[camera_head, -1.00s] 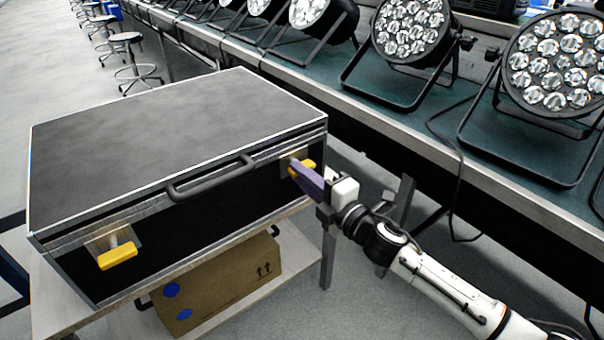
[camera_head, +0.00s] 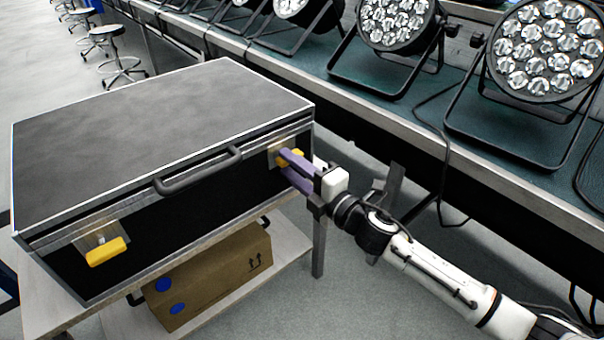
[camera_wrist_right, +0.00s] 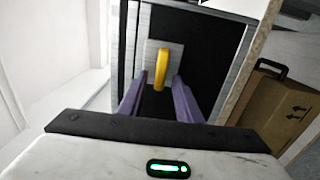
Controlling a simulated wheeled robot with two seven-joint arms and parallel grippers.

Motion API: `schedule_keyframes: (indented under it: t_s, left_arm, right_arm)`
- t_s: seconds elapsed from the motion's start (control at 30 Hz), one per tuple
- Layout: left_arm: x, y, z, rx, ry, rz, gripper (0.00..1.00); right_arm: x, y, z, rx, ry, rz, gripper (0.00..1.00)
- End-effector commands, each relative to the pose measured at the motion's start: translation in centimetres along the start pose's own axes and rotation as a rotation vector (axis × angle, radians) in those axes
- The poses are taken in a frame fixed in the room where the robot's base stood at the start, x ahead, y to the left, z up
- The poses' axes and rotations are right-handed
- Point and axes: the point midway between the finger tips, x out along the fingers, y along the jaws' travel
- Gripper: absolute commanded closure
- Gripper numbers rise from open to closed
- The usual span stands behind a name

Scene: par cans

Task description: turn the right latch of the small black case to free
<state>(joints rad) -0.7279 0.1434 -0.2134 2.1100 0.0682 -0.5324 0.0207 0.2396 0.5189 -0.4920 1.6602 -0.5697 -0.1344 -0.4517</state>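The small black case (camera_head: 150,130) stands closed on a table, its handle (camera_head: 200,172) facing front. Its right latch (camera_head: 298,154) is a yellow tab on a metal plate, partly hidden by my fingers in the head view. In the right wrist view the yellow tab (camera_wrist_right: 161,68) stands upright on its plate. My right gripper (camera_head: 288,170) is open at the latch. In the right wrist view, my purple fingertips (camera_wrist_right: 158,82) lie on either side of the tab's near end, with gaps showing on both sides. The left latch (camera_head: 107,251) is also yellow. My left gripper is out of view.
A cardboard box (camera_head: 210,285) sits on the shelf below the case. A long bench (camera_head: 420,120) with several par cans (camera_head: 545,50) runs behind and to the right of my right arm. Several stools (camera_head: 110,40) stand at the back left.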

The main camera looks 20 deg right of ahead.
Motion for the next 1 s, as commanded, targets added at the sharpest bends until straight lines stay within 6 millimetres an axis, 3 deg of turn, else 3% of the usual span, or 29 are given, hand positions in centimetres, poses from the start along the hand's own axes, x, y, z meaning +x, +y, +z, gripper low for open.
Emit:
schedule_keyframes:
  t_s: [0.5, 0.7, 1.0]
  left_arm:
    - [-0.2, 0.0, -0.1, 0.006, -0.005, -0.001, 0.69]
    - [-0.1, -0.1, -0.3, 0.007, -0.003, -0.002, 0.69]
    - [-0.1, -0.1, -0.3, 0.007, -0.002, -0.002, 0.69]
  right_arm:
    - [-8.4, -0.1, 0.0, 0.000, 0.000, -0.003, 0.69]
    - [-9.7, 0.0, 0.0, -0.002, 0.000, -0.001, 0.69]
    - [-9.8, 0.0, 0.0, -0.002, 0.000, -0.001, 0.69]
